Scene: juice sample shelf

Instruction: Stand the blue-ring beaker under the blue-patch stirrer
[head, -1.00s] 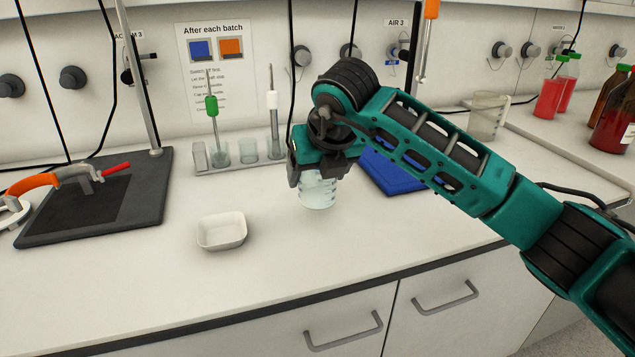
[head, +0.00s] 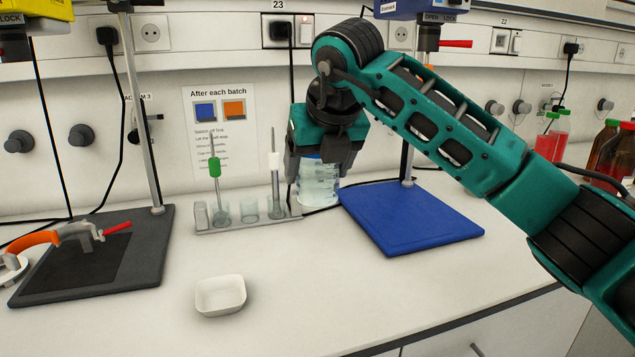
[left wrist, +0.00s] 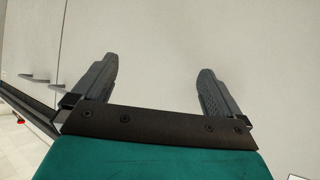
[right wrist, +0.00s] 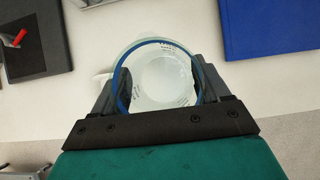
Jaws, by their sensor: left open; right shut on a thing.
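My right gripper (head: 322,160) is shut on the clear blue-ring beaker (head: 318,186), which is upright beside the blue base plate (head: 410,222). In the right wrist view the blue ring (right wrist: 121,95) circles the beaker's top between the fingers. I cannot tell its height above the bench. Above the blue plate hangs a blue stirrer head (head: 405,9) with an orange part and red lever below it. I cannot make out a separate blue patch. My left gripper (left wrist: 157,88) is open and empty, facing plain panels.
A rack (head: 245,224) with glass tubes and green- and white-collared rods stands left of the beaker. A white dish (head: 220,296) sits in front. Bottles stand far right.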

